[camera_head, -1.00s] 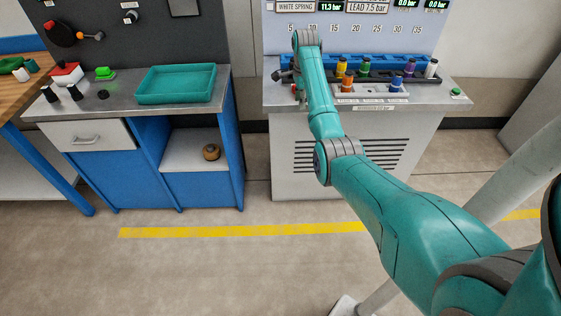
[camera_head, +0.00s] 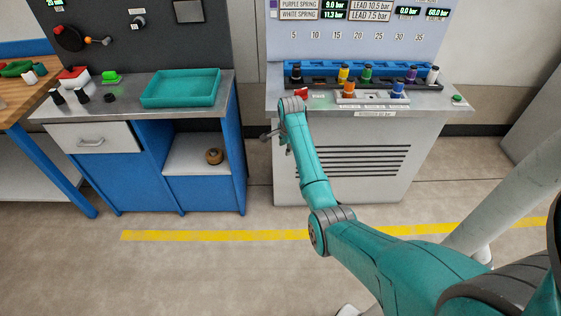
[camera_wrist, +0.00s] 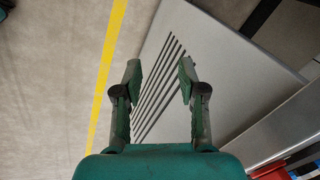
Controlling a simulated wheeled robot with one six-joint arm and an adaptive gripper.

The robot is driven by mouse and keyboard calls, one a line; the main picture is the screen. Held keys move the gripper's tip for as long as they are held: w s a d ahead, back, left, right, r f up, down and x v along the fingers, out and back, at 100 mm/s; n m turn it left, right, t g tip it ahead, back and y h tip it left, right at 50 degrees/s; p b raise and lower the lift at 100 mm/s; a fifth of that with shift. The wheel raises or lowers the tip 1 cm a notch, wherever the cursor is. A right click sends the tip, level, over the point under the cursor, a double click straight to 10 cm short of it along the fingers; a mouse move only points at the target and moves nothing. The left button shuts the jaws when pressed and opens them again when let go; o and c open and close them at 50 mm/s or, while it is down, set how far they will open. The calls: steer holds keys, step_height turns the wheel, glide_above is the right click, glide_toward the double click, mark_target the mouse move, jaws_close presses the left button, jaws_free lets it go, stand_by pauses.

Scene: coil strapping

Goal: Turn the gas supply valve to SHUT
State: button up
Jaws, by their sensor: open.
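A small red handle (camera_head: 301,93), which looks like the gas supply valve, is on the left part of the grey test bench's top, beside a small pale label I cannot read. The end of my arm partly covers this area, and which way the handle is turned is unclear. My gripper (camera_head: 274,138) hangs in front of the bench's left front edge, below the top and apart from the handle. In the wrist view my gripper (camera_wrist: 161,70) is open with nothing between its fingers. A red part (camera_wrist: 270,173) shows at that view's lower right corner.
A blue rack (camera_head: 390,74) with several coloured knobbed parts stands on the bench top. Gauge readouts (camera_head: 437,13) are above. A blue workbench with a green tray (camera_head: 181,88) stands left, across a narrow gap. The floor in front is clear, with a yellow line (camera_head: 220,235).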

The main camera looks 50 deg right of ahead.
steer(key=a+f+n, duration=0.1)
steer(key=a+f, duration=0.3)
steer(key=shift+s+f+t, duration=0.3)
steer(key=shift+s+f, duration=0.05)
